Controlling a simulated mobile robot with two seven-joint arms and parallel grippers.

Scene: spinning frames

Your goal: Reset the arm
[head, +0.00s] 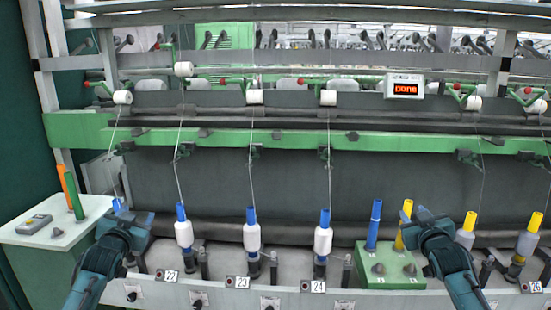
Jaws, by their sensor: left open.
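My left gripper (128,218) is at the left in the head view, open, in front of the leftmost spindle position. A blue tube tip (117,205) shows just above it; the rest of that bobbin is hidden. My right gripper (418,222) is at the right, over the right side of a green block (375,258). A yellow tube (407,208) stands at its fingers and is partly covered by them. I cannot tell whether the fingers touch it or are shut. Both arms reach up from the bottom edge.
White bobbins on blue tubes (252,236) stand along the machine rail (230,295). Yellow-tipped bobbins (527,238) stand at the right. A blue tube (374,225) stands on the green block. A pale side table (60,231) at left holds orange and green tubes and a grey device.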

